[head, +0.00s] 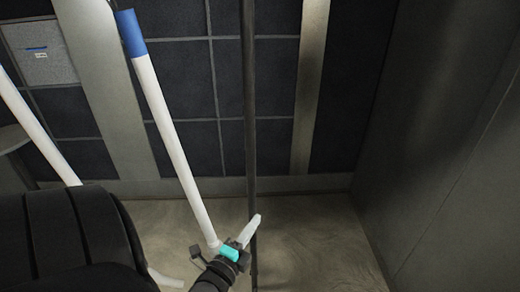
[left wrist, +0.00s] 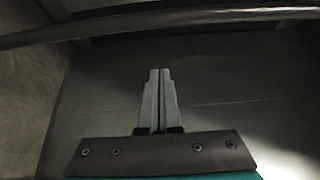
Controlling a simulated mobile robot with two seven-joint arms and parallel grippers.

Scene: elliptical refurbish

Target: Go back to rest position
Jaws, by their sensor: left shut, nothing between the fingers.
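My left gripper (head: 256,219) is low in the middle of the head view, its pale fingers pointing up and to the right, close to a dark upright pole in the picture. In the left wrist view my left gripper (left wrist: 159,73) shows its two grey fingers side by side, shut, with nothing held between them. My right gripper is not in either view.
A dark thin pole (head: 249,110) runs upright through the head view; a dark bar (left wrist: 180,20) crosses the top of the wrist view. A white tube with a blue end (head: 172,130) slants down toward my gripper. A plain grey wall (head: 440,150) stands right.

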